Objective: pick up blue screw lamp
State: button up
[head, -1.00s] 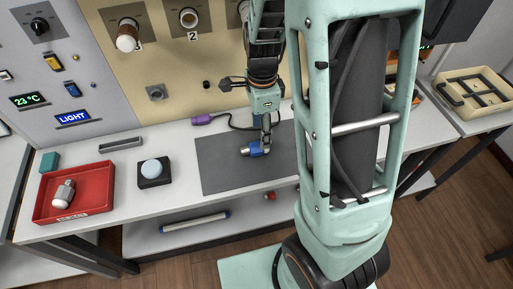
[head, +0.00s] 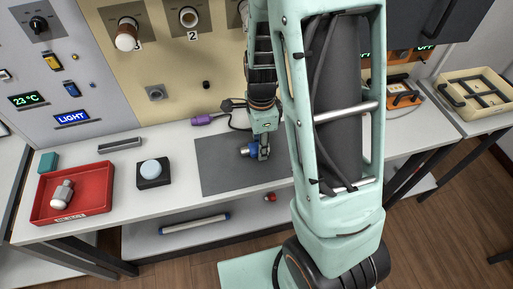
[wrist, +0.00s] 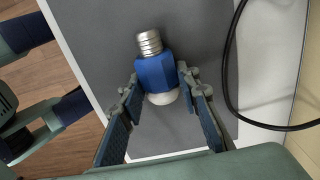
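The blue screw lamp (wrist: 153,72) lies on its side on a dark grey mat (wrist: 90,35). It has a silver screw base, a faceted blue body and a white end. In the wrist view the base points up, away from my gripper. My gripper (wrist: 157,76) is open, with its fingertips on either side of the lamp's lower body. Any contact is hard to tell. In the head view the lamp (head: 245,151) is partly hidden behind my gripper (head: 262,155), which is low over the mat.
A red tray (head: 98,208) with a white lamp stands at the left, beside a black box with a pale round button (head: 152,168). The panel stands behind.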

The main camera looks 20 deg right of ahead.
jog(key=c, duration=0.6)
jog(key=shift+c, duration=0.2)
jog(key=shift+r, duration=0.15)
jog(key=shift+r+p, duration=0.4)
jog(key=shift+p, duration=0.15)
notch_tip(320, 180, up, 3)
jog(key=p, duration=0.3)
jog(key=s+a+r+p, duration=0.8)
jog(key=s+r+p, duration=0.1)
jog(key=s+p, duration=0.2)
jog(key=shift+a+p, duration=0.25)
jog(key=shift+p, duration=0.4)
